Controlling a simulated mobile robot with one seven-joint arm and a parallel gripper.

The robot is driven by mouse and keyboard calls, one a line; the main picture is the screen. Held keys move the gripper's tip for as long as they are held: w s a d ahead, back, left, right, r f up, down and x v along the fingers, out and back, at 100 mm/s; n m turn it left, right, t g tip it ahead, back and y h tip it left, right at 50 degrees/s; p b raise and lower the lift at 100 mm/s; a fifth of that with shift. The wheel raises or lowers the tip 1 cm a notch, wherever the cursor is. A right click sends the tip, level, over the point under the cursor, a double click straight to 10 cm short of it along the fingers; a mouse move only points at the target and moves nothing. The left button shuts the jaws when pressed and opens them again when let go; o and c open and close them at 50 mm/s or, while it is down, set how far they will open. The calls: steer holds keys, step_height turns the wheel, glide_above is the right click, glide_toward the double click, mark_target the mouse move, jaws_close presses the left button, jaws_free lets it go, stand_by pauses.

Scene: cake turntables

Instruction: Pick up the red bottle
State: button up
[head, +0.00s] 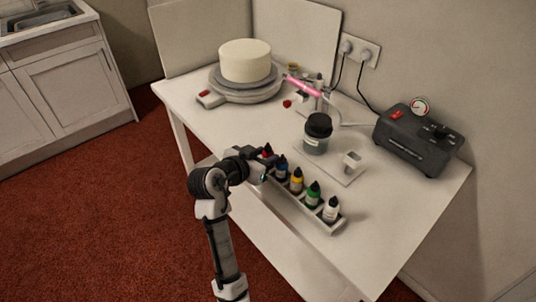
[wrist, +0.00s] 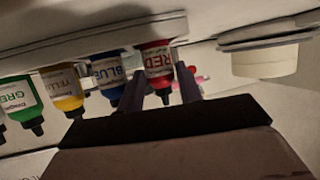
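The red bottle (wrist: 158,62) has a white label reading RED and a dark tip. It stands at the far left end of the bottle rack (head: 318,217) in the head view, where my gripper (head: 262,168) partly hides the bottle (head: 268,151). The wrist view appears upside down. There my gripper (wrist: 160,80) has its two fingers apart, one on each side of the red bottle. The fingers are close to its sides; contact cannot be made out. The blue bottle (wrist: 108,70) is right beside one finger.
Yellow (head: 296,182), green (head: 313,195) and white (head: 331,210) bottles share the rack. A dark-lidded jar (head: 318,134), a cake on a turntable (head: 245,62) and a black compressor (head: 417,139) stand farther back. The table's front right is clear.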

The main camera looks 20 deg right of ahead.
steer(key=shift+x, duration=1)
steer(key=c, duration=0.3)
steer(key=shift+r, duration=0.15)
step_height(320, 180, up, 18)
steer(key=shift+b, duration=0.5)
steer(key=shift+o, duration=0.8)
steer(key=shift+r, duration=0.9)
steer(key=shift+c, duration=0.9)
